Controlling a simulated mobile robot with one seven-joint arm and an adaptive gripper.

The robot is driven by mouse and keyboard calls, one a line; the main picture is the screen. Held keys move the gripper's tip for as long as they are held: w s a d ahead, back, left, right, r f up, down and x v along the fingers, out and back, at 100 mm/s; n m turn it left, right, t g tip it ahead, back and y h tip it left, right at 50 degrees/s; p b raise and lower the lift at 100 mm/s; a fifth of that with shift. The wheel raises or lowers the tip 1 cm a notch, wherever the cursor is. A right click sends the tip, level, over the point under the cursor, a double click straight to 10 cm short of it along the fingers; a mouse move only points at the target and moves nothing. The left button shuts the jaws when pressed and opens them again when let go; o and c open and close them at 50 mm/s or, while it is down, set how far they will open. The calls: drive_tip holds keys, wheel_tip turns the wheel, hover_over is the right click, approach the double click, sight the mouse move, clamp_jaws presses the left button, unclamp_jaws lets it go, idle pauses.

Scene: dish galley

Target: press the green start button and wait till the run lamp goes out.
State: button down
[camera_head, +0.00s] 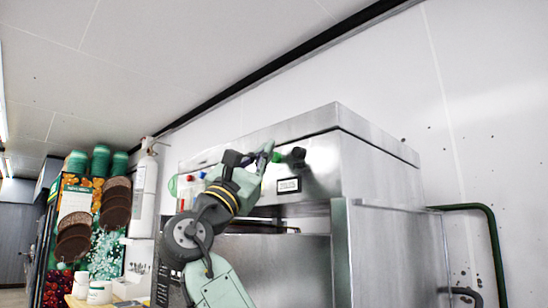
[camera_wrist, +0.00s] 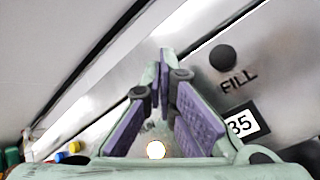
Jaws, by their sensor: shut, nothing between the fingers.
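A bright green round button (camera_head: 276,157) shows on the steel front of the machine (camera_head: 318,172), right beside my fingertips in the head view. I cannot tell whether they touch it. My gripper (camera_head: 266,149) is shut and empty, with its fingertips up at the panel. In the wrist view the closed fingers (camera_wrist: 165,62) point at the panel, and I do not make out the green button there.
A black button (camera_wrist: 222,57) marked FILL and a number display (camera_wrist: 241,123) sit right of my fingers. Bottles with coloured caps (camera_head: 187,180) stand left of my wrist. A green pipe (camera_head: 491,225) runs at the right wall.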

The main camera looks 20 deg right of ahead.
drive_tip(key=shift+w+d, duration=0.2)
drive_tip(key=shift+d, duration=0.3)
idle(0.8)
drive_tip(key=shift+s+a, duration=0.3)
drive_tip(key=shift+a, duration=0.55)
drive_tip(key=shift+a, duration=0.1)
drive_tip(key=a, duration=0.1)
drive_tip(key=s+a+b, duration=0.1)
drive_tip(key=a, duration=0.2)
drive_tip(key=shift+s+a+b, duration=0.25)
drive_tip(key=shift+s+b, duration=0.1)
idle(0.7)
